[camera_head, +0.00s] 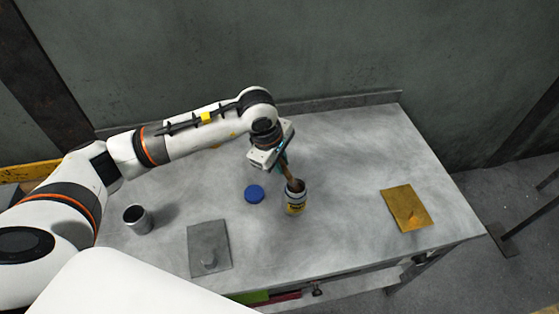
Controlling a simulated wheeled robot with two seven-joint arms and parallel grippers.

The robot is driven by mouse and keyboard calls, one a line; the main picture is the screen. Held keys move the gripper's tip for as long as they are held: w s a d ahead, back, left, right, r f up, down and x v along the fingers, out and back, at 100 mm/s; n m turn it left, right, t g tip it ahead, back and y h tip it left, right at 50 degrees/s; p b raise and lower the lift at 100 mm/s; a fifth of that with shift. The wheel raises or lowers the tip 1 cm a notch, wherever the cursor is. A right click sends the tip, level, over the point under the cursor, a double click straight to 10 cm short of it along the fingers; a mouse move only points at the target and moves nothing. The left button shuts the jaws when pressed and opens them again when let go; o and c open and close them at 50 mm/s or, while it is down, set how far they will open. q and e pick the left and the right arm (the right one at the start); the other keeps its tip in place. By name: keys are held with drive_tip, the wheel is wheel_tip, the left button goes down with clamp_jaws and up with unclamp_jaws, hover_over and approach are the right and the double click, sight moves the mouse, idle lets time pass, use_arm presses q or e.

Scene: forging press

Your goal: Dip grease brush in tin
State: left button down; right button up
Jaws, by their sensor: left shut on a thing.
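A small grease tin (295,206) with a yellow and white label stands upright and open on the grey metal table. My left gripper (284,168) is just above and to the left of the tin, pointing down, and is shut on the brush (290,179). The brush slants down toward the tin's mouth. Its lower end is at the dark opening and seems to be inside, but the bristles are hidden. A round blue lid (254,193) lies on the table left of the tin. My right gripper is not in view.
The metal table (340,160) has a raised back edge. A grey cup (137,219) and a grey plate with a small knob (209,248) are at the left. A brass-coloured sheet (406,208) lies at the right. The table between tin and sheet is clear.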

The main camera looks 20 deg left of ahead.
use_arm(q)
drive_tip(key=shift+s+f+b, duration=0.1)
drive_tip(key=shift+f+b, duration=0.05)
drive_tip(key=shift+b, duration=0.25)
idle(1.4)
drive_tip(key=shift+r+p, duration=0.4)
drive_tip(key=shift+r, duration=0.4)
drive_tip(key=shift+r+p, duration=1.05)
drive_tip(key=shift+r, duration=1.75)
